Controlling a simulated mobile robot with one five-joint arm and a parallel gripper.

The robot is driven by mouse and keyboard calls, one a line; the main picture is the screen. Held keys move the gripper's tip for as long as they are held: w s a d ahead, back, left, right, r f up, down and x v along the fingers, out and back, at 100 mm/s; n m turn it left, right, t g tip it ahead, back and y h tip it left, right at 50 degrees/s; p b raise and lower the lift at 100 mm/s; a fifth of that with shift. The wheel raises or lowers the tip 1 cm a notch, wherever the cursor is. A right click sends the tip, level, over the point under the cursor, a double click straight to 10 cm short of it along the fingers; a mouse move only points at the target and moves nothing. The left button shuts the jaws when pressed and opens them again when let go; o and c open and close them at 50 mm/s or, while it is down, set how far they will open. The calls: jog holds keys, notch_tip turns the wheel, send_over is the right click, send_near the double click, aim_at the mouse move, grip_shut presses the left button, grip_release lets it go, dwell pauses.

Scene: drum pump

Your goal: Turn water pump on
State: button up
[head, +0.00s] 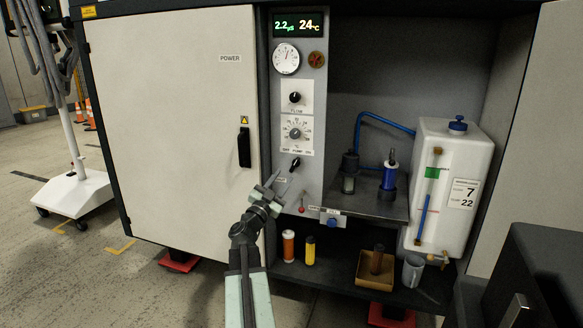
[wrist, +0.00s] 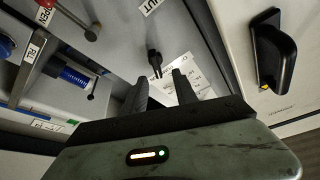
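A small black switch knob (head: 295,164) sits on the grey control panel (head: 312,180), below a dial with small lettering that seems to include "PUMP". My gripper (head: 279,183) is just below and left of this knob in the head view, fingers pointing up toward the panel. In the wrist view my gripper (wrist: 160,79) has its two dark fingers apart with nothing between them. The black knob (wrist: 154,62) shows just beyond the fingertips, between them in the picture. Contact is not visible.
A white cabinet door (head: 170,120) with a black handle (head: 244,147) is left of the panel. A white tank (head: 450,190) stands farther right.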

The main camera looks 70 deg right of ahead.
jog(key=x, duration=0.2)
jog(key=p+x, duration=0.1)
jog(key=x, duration=0.2)
jog(key=p+x, duration=0.1)
jog(key=x, duration=0.1)
jog(key=shift+s+d, duration=0.15)
jog(key=shift+s, duration=0.25)
grip_shut()
jog(key=shift+m+g, duration=0.6)
jog(key=shift+m, duration=0.1)
grip_release()
jog(key=shift+f, duration=0.1)
jog(key=b, duration=0.2)
send_near(294, 166)
jog(key=shift+s+d+r, duration=0.15)
jog(key=shift+d+r, duration=0.25)
jog(key=shift+d, duration=0.2)
